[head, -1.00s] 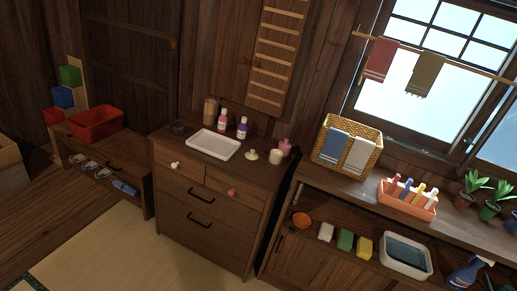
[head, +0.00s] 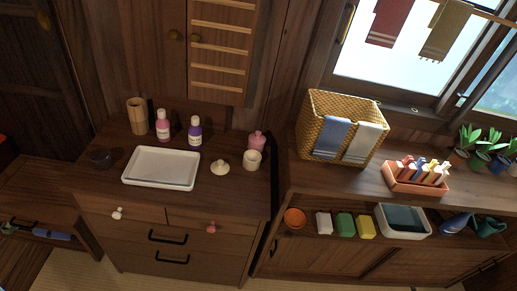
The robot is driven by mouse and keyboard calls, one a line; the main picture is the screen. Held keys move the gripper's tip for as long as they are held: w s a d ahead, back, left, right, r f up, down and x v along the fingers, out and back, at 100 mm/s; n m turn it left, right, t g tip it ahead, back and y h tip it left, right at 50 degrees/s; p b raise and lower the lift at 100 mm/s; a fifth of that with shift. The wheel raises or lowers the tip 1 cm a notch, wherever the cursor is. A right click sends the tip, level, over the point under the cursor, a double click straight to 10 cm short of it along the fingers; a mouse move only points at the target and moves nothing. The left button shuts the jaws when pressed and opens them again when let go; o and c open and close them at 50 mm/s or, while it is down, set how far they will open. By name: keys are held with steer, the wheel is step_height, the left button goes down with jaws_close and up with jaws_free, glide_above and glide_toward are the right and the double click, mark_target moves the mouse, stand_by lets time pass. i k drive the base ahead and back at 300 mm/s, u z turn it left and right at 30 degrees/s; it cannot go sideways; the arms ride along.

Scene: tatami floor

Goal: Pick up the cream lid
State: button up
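The cream lid (head: 220,167) is a small round piece with a knob on top. It lies on the top of the dark wooden chest (head: 235,196), between the white tray and a cream cup (head: 252,160). The lid and the cup stand apart. A pink bottle (head: 257,141) is just behind the cup. My gripper does not show in the head view.
A wicker basket (head: 316,126) stands on the right counter.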

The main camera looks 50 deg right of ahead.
mark_target(221, 167)
steer(key=z, duration=0.65)
steer(key=i, duration=1.05)
steer(key=z, duration=0.8)
steer(key=k, duration=0.85)
steer(key=z, duration=0.15)
steer(key=i, duration=0.9)
steer(key=u, duration=0.05)
